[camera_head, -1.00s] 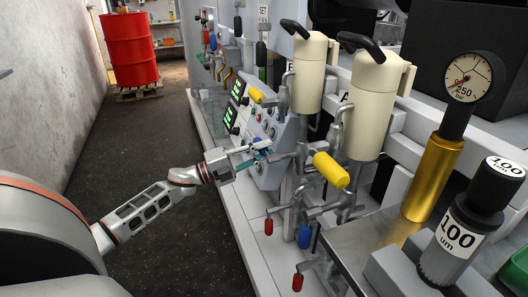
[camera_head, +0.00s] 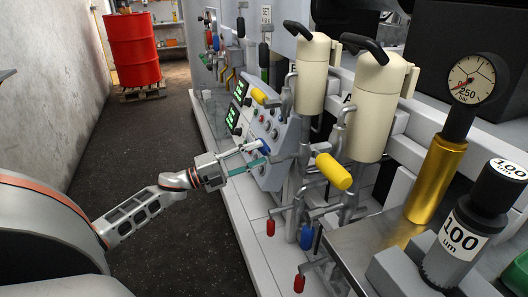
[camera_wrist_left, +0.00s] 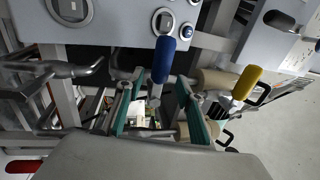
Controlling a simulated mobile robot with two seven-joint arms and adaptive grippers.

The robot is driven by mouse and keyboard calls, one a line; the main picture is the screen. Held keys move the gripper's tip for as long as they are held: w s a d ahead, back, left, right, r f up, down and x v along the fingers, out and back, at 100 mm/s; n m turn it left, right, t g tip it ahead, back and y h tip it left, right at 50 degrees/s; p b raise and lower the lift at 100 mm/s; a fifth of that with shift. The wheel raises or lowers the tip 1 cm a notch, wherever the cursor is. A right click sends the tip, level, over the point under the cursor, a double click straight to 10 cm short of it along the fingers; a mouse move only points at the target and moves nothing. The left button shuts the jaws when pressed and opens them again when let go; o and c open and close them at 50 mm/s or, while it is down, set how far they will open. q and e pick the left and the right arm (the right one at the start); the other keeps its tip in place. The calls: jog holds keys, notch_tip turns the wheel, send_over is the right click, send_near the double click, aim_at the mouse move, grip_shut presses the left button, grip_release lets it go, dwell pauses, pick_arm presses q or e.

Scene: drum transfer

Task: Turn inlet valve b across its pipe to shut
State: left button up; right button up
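A valve with a blue handle (camera_head: 263,146) sits in front of the grey control panel, below the cream filter housing marked B (camera_head: 312,72). In the left wrist view the blue handle (camera_wrist_left: 162,62) lies lengthwise between my fingers, clear of both. I cannot read a label that names it inlet valve b. My left gripper (camera_head: 256,154) is open, with its teal fingers (camera_wrist_left: 160,76) apart on either side of the handle. Another blue handle (camera_head: 305,236) hangs lower, under housing A (camera_head: 372,105). My right gripper is not in view.
Yellow handles (camera_head: 333,171) (camera_head: 257,96) stick out near the gripper; one also shows right of the fingers in the wrist view (camera_wrist_left: 246,82). Red handles (camera_head: 270,228) hang below on the pipes. The dark floor (camera_head: 185,240) to the left is clear.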

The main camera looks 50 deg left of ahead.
pick_arm(q)
jog(key=v, duration=0.8)
jog(key=shift+s, duration=0.25)
jog(key=shift+a, duration=0.1)
